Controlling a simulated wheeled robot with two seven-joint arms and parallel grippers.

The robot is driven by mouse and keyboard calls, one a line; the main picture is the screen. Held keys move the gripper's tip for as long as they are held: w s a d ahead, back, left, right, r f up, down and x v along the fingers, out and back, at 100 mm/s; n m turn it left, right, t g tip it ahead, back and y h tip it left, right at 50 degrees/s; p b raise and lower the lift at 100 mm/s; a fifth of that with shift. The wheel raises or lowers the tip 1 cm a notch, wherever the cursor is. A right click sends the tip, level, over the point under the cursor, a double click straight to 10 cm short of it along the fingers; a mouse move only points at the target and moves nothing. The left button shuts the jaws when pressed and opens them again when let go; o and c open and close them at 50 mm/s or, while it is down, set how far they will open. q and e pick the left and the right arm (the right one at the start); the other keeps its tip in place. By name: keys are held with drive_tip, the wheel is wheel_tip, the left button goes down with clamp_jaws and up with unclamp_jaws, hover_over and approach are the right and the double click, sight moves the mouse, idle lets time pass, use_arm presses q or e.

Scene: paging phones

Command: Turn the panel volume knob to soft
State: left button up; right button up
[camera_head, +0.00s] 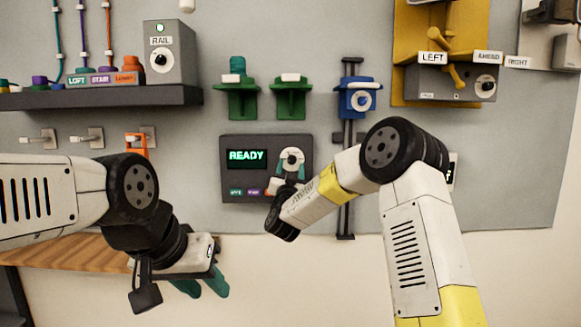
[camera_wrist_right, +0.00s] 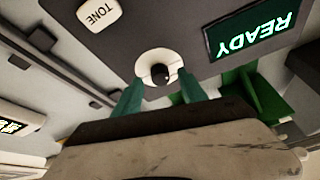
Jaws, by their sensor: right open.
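The dark panel (camera_head: 232,187) on the wall has a lit READY display (camera_head: 247,158) and a round white knob (camera_head: 291,158) at its right. In the right wrist view the knob (camera_wrist_right: 148,66) has a dark centre with a small white mark, and no volume label is legible. My right gripper (camera_head: 290,173) is at the panel, just below the knob. In its wrist view the green fingers (camera_wrist_right: 160,92) are apart, reaching toward the knob's two sides; I cannot tell whether they touch it. My left gripper (camera_head: 203,285) hangs low left, empty, fingers apart.
A white TONE button (camera_wrist_right: 99,13) is beside the knob in the wrist view. A vertical rail (camera_head: 346,215) with a blue fixture (camera_head: 358,98) stands right of the panel. Green holders (camera_head: 290,100) sit above it. A dark shelf (camera_head: 100,97) and RAIL box (camera_head: 168,52) are upper left.

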drive_tip(key=shift+x, duration=0.8)
clamp_jaws()
drive_tip(key=shift+m, duration=0.4)
drive_tip(key=m+h, duration=0.1)
drive_tip(key=m, duration=0.1)
drive_tip(key=m+g+h, duration=0.1)
drive_tip(key=m, duration=0.2)
drive_tip(key=m+h, duration=0.2)
drive_tip(key=shift+s+a+r+g, duration=0.1)
drive_tip(key=shift+a+g, duration=0.25)
drive_tip(key=shift+g, duration=0.05)
drive_tip(key=m+g, duration=0.1)
drive_tip(key=m, duration=0.2)
drive_tip(key=m+g+h, duration=0.1)
drive_tip(key=m, duration=0.3)
drive_tip(key=shift+a+r, duration=0.15)
drive_tip(key=shift+r, duration=0.1)
drive_tip(key=shift+m, duration=0.3)
